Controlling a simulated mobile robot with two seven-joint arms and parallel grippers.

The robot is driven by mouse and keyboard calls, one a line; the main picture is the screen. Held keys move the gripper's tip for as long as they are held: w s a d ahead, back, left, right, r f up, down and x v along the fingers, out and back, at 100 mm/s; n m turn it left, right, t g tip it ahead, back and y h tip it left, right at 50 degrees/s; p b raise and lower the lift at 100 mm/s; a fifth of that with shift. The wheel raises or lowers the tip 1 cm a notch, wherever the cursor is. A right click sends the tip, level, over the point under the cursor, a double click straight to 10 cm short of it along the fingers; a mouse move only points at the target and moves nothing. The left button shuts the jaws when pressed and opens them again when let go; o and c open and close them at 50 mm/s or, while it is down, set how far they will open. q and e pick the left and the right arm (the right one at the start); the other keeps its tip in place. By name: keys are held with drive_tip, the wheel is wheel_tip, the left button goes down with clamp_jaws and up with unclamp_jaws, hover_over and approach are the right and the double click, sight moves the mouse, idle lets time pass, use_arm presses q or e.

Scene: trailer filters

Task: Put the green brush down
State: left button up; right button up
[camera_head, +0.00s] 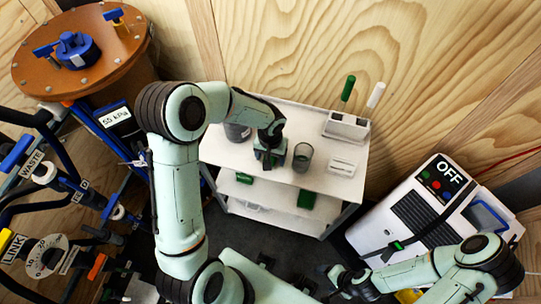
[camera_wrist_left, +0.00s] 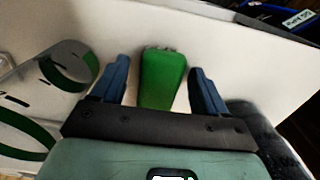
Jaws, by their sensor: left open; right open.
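The green brush (camera_wrist_left: 163,78) shows in the left wrist view as a green piece on the white surface, with a rough pale edge at its far end. My left gripper (camera_wrist_left: 158,72) is open, with one blue finger on each side of the brush and a visible gap to each. In the head view my left gripper (camera_head: 268,160) is low over the top of the white cart (camera_head: 225,152) and mostly hides the brush. My right gripper (camera_head: 338,278) is at the lower right, away from the cart; its fingers are small and dark there.
A white holder (camera_head: 346,127) carries green-handled and white-handled tools. A white machine marked OFF (camera_head: 410,213) stands at right.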

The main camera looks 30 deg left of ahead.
use_arm(q)
wheel_tip(320, 180, up, 12)
drive_tip(key=shift+r+p, duration=0.15)
drive_tip(key=shift+p, duration=0.3)
idle(0.4)
